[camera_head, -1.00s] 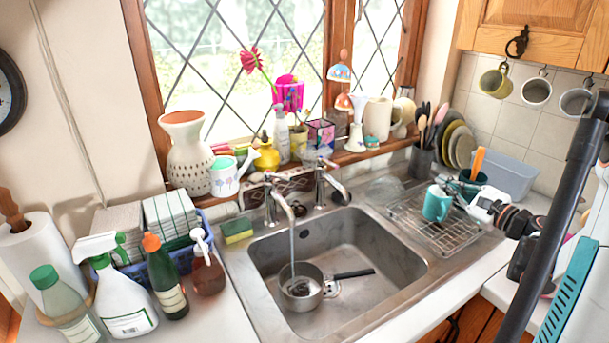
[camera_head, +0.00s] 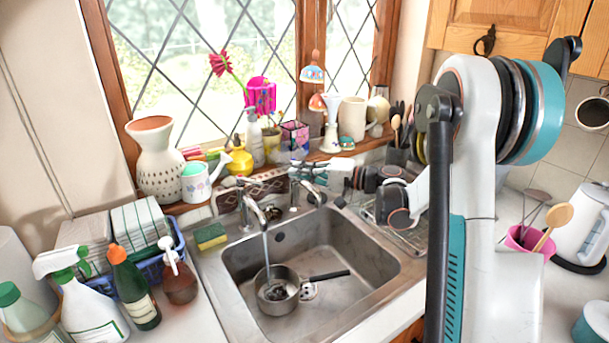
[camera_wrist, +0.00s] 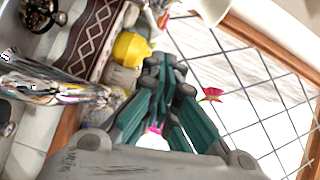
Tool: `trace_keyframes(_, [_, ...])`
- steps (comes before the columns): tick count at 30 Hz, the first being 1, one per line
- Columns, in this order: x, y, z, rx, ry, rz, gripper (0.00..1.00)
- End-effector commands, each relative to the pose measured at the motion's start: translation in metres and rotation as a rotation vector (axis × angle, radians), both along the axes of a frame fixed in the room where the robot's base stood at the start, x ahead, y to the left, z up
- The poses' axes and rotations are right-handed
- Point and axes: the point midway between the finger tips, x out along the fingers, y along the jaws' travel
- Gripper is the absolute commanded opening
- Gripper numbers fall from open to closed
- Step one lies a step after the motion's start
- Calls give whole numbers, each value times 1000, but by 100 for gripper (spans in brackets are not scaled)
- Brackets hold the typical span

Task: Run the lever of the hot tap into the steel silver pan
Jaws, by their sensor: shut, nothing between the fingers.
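The silver pan (camera_head: 278,291) sits in the sink with its dark handle pointing right. Water runs from the left tap (camera_head: 250,211) down into it. The right tap (camera_head: 311,191) shows no stream. I cannot read which tap is marked hot. My gripper (camera_head: 297,164) is shut and empty, above and behind the right tap near the window sill. In the wrist view my gripper (camera_wrist: 168,66) has its teal fingers together in front of the window, and a chrome tap (camera_wrist: 50,92) lies to their left. Lever details are too small to tell.
The sill holds a yellow pot (camera_head: 240,163), a pink flower (camera_head: 220,64), a white vase (camera_head: 157,160) and several ornaments close to my gripper. A patterned strip (camera_head: 274,186) stands behind the taps. A sponge (camera_head: 210,236) lies left of the sink (camera_head: 352,268).

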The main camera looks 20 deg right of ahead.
Motion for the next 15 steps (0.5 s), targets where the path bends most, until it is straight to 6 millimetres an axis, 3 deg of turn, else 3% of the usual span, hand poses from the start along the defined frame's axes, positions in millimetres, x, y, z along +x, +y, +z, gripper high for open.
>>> trace_keyframes(9, [42,47,-5,0,1,2,0])
trace_keyframes(15, [25,68,-10,1,1,-1,0])
